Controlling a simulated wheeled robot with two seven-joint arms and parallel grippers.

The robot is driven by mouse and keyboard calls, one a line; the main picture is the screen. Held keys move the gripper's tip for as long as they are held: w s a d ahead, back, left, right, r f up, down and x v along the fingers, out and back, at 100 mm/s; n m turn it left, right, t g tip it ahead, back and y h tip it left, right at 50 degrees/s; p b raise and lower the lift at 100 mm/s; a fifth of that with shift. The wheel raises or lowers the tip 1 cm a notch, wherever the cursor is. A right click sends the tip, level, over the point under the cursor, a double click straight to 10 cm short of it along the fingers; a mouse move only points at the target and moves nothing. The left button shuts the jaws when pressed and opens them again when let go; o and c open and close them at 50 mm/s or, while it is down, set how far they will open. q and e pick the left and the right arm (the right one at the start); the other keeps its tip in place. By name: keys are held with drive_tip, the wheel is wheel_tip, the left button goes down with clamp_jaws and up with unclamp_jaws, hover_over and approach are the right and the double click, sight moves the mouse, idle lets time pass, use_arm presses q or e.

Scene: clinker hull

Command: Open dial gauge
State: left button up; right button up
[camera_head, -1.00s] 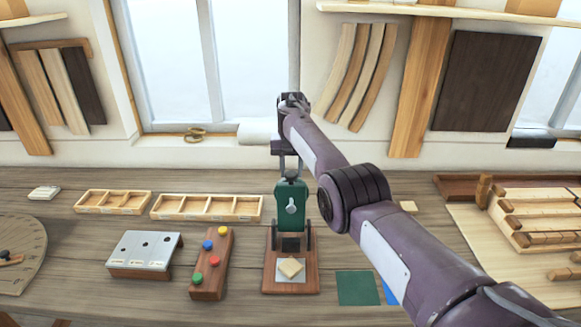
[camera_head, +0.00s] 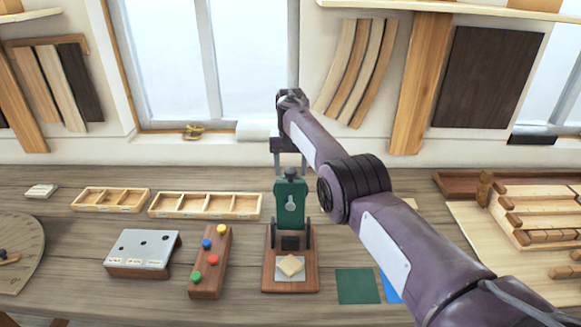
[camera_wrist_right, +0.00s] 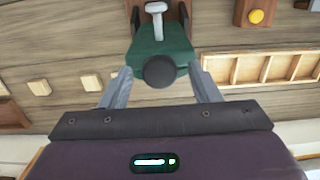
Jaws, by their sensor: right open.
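The dial gauge is a green upright body (camera_head: 291,214) with a dark round knob on top and a pale lever-like piece on its front. It stands on a reddish wooden base (camera_head: 270,284), between dark side brackets. A pale block (camera_head: 290,265) lies on a light plate at the base's front. My right gripper (camera_head: 290,171) is open and points down at the top of the green body. In the right wrist view, its two fingers (camera_wrist_right: 160,75) stand apart on either side of the dark knob (camera_wrist_right: 160,71). Contact cannot be told. My left gripper is not in view.
Left of the gauge are a wooden bar with coloured buttons (camera_head: 211,264), a metal-topped stand (camera_head: 143,247) and compartment trays (camera_head: 205,205). Green and blue squares (camera_head: 358,286) lie right. A slatted wooden model (camera_head: 540,215) stands far right. My right arm crosses above the bench's right side.

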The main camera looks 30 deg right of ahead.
wheel_tip(320, 180, up, 3)
drive_tip(key=shift+r+p, duration=0.1)
drive_tip(key=shift+p, duration=0.6)
drive_tip(key=shift+w+r, duration=0.1)
drive_tip(key=shift+r, duration=2.2)
